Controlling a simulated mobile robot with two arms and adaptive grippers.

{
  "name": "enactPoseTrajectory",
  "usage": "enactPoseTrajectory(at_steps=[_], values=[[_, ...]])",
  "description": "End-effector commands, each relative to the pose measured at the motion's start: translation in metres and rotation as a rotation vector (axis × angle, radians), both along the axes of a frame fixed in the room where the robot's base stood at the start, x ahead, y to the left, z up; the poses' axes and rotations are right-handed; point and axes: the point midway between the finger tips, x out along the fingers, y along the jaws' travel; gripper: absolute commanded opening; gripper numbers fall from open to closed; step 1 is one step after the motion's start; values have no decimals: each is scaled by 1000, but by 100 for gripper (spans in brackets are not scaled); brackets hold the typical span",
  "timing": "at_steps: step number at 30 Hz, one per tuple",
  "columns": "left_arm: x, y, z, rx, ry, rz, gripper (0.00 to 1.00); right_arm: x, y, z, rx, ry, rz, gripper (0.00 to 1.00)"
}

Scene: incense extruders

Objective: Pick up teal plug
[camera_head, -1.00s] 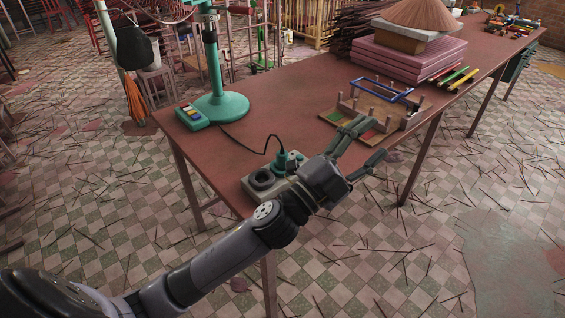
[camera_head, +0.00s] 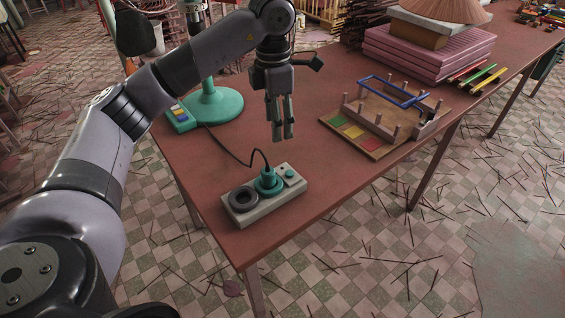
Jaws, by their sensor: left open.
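The teal plug (camera_head: 268,181) stands upright on a pale grey socket block (camera_head: 246,212) near the table's front left corner. A black cord (camera_head: 236,158) rises from its top and loops back toward the teal stand. My left gripper (camera_head: 283,136) points down above the table, behind and slightly right of the plug in the picture. It is open and empty, its fingers fairly close together in this view, apart from the plug. My right gripper does not show.
A black ring (camera_head: 243,198) and a small teal button (camera_head: 289,173) sit on the block. The teal stand base (camera_head: 214,104) is behind left. A wooden rack with a blue frame (camera_head: 372,128) stands right; pink stacked slabs (camera_head: 427,52) lie beyond. Bare tabletop (camera_head: 322,170) lies between block and rack.

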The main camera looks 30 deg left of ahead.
Motion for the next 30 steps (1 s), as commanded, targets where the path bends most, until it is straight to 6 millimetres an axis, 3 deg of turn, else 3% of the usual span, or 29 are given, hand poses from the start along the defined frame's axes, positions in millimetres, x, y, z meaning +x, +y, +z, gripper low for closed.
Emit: enactPoseTrajectory(at_steps=[2,5,10,14,17,24,30], values=[[-2,8,-1,23,10,11,54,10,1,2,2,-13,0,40],[-3,9,-15,27,14,12,54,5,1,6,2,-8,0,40],[-4,8,-51,24,14,9,54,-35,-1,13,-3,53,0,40],[-4,8,-80,23,14,10,54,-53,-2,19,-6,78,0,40],[-4,8,-98,23,13,9,54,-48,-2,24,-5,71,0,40],[-4,8,-119,22,9,9,54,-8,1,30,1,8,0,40],[-9,13,-141,22,14,9,54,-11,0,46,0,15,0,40]])
